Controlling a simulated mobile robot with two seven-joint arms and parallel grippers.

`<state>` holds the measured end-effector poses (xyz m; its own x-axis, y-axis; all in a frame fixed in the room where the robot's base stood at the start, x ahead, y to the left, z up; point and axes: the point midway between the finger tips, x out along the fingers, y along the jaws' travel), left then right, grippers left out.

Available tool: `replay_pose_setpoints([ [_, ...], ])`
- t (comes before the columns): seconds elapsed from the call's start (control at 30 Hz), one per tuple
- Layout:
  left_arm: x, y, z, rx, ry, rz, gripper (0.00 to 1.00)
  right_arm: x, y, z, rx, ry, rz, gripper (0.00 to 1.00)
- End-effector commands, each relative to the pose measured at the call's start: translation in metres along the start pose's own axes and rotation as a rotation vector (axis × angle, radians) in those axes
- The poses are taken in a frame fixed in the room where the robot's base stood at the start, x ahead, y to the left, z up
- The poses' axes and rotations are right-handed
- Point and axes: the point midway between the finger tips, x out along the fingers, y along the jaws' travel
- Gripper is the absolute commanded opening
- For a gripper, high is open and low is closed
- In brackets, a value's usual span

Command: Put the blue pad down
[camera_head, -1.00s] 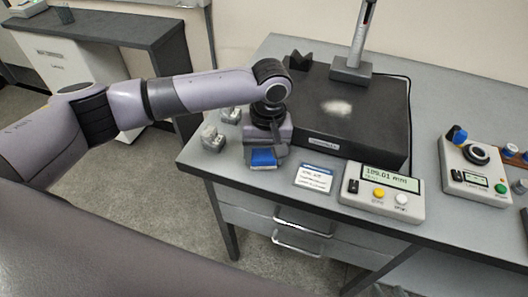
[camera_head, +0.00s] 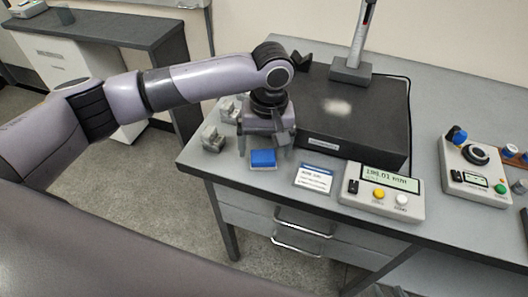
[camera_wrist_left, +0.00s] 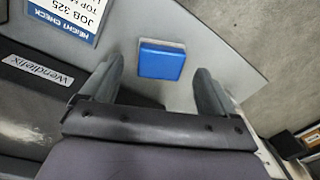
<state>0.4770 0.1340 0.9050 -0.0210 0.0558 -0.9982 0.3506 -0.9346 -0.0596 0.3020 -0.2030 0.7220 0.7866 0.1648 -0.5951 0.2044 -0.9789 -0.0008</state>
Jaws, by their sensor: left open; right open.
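The blue pad (camera_head: 263,158) lies on the grey bench top near its front edge. In the left wrist view the blue pad (camera_wrist_left: 161,61) lies flat, beyond and between the fingertips, with a pale edge showing under its blue top. My left gripper (camera_head: 266,147) is open and points down just behind the pad. In the left wrist view its two fingers (camera_wrist_left: 160,75) are spread wide with nothing between them. The pad appears clear of both fingers. My right gripper is in neither view.
A black surface plate (camera_head: 375,118) with an upright stand (camera_head: 352,70) is behind and right. A job card (camera_head: 314,179) and a display box (camera_head: 382,190) sit to the right. Small grey blocks (camera_head: 213,138) stand to the left. The bench's front edge is close to the pad.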

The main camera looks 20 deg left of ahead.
Motion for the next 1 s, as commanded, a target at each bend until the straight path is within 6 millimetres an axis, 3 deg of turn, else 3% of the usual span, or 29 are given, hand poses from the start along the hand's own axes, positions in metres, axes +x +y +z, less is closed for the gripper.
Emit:
replay_pose_setpoints([
  [0.2, -0.051, 0.001, -0.001, 0.001, 0.003, 0.004, 0.89, 0.000, 0.000, 0.000, 0.000, 0.000, 0.000, 0.43],
  [0.4, -0.081, 0.001, 0.000, 0.001, 0.002, 0.001, 0.89, 0.000, 0.000, 0.000, 0.000, 0.000, 0.000, 0.43],
  [0.6, -0.090, 0.000, 0.000, 0.000, 0.000, 0.000, 0.89, 0.000, 0.000, 0.000, 0.000, 0.000, 0.000, 0.43],
  [1.0, -0.090, 0.000, 0.000, 0.000, 0.000, 0.000, 0.89, 0.000, 0.000, 0.000, 0.000, 0.000, 0.000, 0.43],
])
